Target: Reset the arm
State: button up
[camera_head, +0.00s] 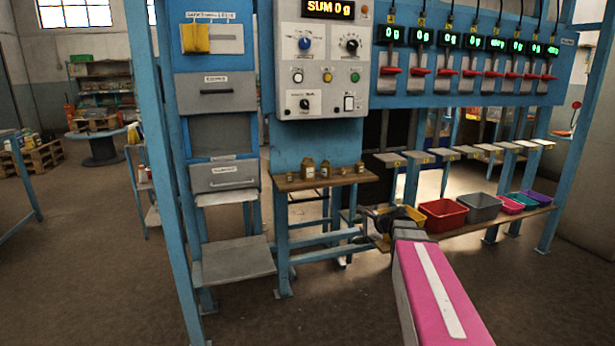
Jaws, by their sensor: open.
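My arm (435,285), pink with a white stripe, reaches in from the lower right. My gripper (368,226) is at its far end, dark and small in the picture. It is open, and I see nothing held in it. It is in front of and below the small wooden shelf, left of the bins. The fingers are partly hidden against the dark background and the blue frame.
A control panel (322,60) reads "SUM 0 g". A row of red levers (420,72) sits under displays at right. A yellow bin, a red bin (443,214), a grey bin (480,208) and others line a low shelf. Blue posts (160,150) stand at left. Open floor lies at front left.

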jog(key=s+f+n+g+h, duration=0.6)
jog(key=s+f+n+h, duration=0.2)
jog(key=s+f+n, duration=0.7)
jog(key=s, duration=0.4)
jog(key=shift+s+a+f+n+h, duration=0.15)
jog(key=shift+a+f+n+h, duration=0.05)
jog(key=shift+n+h, duration=0.1)
